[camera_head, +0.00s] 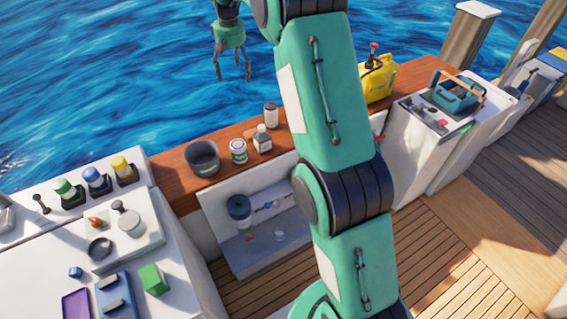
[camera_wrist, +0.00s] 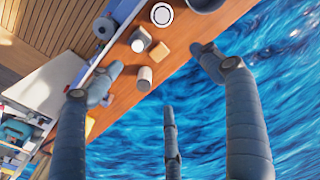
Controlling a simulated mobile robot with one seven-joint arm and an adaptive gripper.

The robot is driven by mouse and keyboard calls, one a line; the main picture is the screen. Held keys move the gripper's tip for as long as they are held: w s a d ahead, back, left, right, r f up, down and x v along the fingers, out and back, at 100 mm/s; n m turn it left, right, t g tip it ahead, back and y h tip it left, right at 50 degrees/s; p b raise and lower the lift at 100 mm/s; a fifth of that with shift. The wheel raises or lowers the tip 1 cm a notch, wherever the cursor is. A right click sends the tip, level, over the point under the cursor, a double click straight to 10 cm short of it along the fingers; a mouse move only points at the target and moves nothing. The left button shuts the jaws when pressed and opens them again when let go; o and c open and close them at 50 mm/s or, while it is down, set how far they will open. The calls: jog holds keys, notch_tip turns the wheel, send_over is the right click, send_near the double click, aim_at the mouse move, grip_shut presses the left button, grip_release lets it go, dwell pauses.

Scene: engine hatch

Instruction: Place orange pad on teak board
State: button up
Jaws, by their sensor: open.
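My gripper (camera_head: 232,76) hangs at the top of the head view over the blue water, beyond the ledge. In the wrist view its dark fingers (camera_wrist: 156,62) are spread apart, with nothing held between them. A long reddish-brown wooden ledge (camera_head: 180,187) may be the teak board; it also shows in the wrist view (camera_wrist: 190,42). I cannot surely pick out the orange pad. A small orange-brown piece (camera_head: 96,222) lies on a pale raised panel on the left counter and may be it. My gripper is well away from that piece.
On the ledge stand a grey bucket (camera_head: 203,158), a green-and-white jar (camera_head: 238,152), a capped bottle (camera_head: 262,140) and a pale cylinder (camera_head: 271,115). A yellow case (camera_head: 378,80) stands farther right. The left counter holds a green block (camera_head: 154,280) and several small items.

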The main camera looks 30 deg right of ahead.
jog(key=s+a+r+t, duration=0.1)
jog(key=s+a+r, duration=0.2)
jog(key=s+r, duration=0.45)
jog(key=s+a+r+t, duration=0.15)
jog(key=s+r, duration=0.25)
jog(key=s, duration=0.6)
jog(key=s+a+r, duration=0.3)
jog(key=s+r, duration=0.2)
jog(key=s, duration=0.4)
jog(key=s+a+f+t, duration=0.1)
jog(key=s+a+f, duration=0.1)
jog(key=s, duration=1.2)
jog(key=s+a+f+t, duration=0.1)
jog(key=s+a+f, duration=0.1)
jog(key=s, duration=1.2)
jog(key=shift+s+a+f, duration=0.15)
jog(key=shift+s+f, duration=0.25)
jog(key=shift+f, duration=0.25)
jog(key=shift+f+b, duration=0.55)
